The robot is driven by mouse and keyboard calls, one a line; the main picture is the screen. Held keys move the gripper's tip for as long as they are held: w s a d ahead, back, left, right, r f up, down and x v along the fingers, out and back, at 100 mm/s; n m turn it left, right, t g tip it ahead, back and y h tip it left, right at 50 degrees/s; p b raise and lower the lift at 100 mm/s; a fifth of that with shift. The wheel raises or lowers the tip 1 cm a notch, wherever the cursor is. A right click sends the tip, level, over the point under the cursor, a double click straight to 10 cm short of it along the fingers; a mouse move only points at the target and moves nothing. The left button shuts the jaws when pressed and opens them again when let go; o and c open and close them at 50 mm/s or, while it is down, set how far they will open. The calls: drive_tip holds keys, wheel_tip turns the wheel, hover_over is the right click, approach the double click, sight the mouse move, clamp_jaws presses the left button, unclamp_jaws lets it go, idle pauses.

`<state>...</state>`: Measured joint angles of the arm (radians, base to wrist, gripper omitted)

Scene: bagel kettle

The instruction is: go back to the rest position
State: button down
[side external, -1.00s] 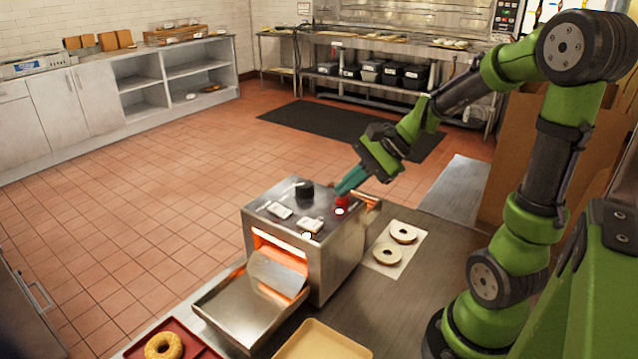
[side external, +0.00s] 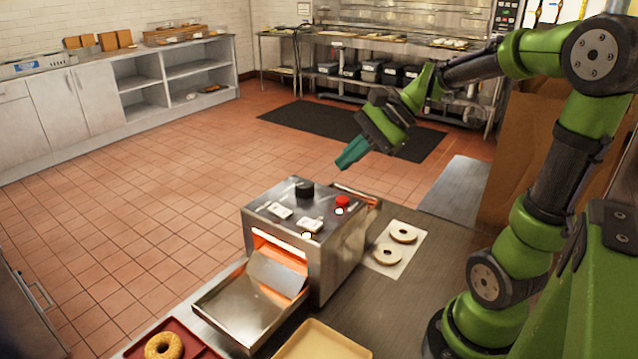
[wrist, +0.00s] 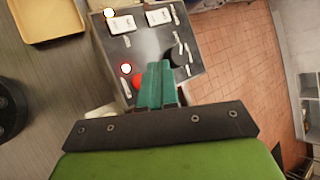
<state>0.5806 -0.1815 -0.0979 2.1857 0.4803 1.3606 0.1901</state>
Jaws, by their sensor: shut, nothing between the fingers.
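My gripper (side external: 349,158) is shut and empty in the side external view. It hangs in the air above the steel toaster (side external: 335,262), apart from its top. In the wrist view my gripper's teal fingers (wrist: 156,68) are together, pointing over the toaster's top panel. The red button (side external: 343,200) sits on that panel below the fingertips; in the wrist view the fingers partly cover the red button (wrist: 137,83). The black knob (side external: 304,188) stands beside it. The toaster's front opening glows orange above a sloping chute (side external: 277,273).
Two bagel halves (side external: 403,233) lie on a paper sheet right of the toaster. A steel tray (side external: 235,312) sits at the chute, with a whole bagel (side external: 163,346) on a red tray and a beige tray (side external: 318,342) in front. The air around my gripper is clear.

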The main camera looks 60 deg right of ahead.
drive_tip(key=shift+r, duration=0.2)
drive_tip(key=shift+s+d+f+n+g+h, duration=0.15)
drive_tip(key=shift+s+f+n+h, duration=0.25)
drive_tip(key=shift+f, duration=0.15)
drive_tip(key=shift+s+d+f+n+g+h, duration=0.15)
drive_tip(key=shift+s+f+n+h, duration=0.15)
drive_tip(key=shift+f+n, duration=0.15)
drive_tip(key=s+a+r+n+t+h, duration=0.1)
drive_tip(key=s+a+n+h, duration=0.1)
drive_tip(key=s+a+n, duration=0.4)
drive_tip(key=a+n, duration=0.5)
drive_tip(key=n, duration=0.2)
drive_tip(key=shift+h, duration=0.4)
